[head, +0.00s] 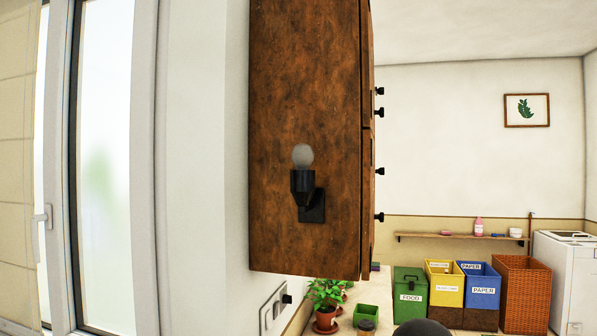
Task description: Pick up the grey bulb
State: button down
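The grey bulb (302,155) sits upright in a black socket (302,187). The socket is fixed by a black wall mount (312,208) to the side of a brown wooden cabinet (300,80), near the middle of the head view. The bulb's lower end is hidden inside the socket. My gripper's fingers do not show. A dark rounded shape at the bottom edge may be part of my arm, but I cannot tell.
A window (105,170) and white wall stand left of the cabinet. Below are a switch plate (272,308), a potted plant (326,295) and a green pot (366,314). Farther right are labelled bins (445,285), a wicker basket (525,290) and a shelf (460,237). Space before the bulb looks clear.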

aim_at(302, 155)
jog(key=z, duration=2.45)
jog(key=k, duration=0.8)
jog(key=u, duration=1.8)
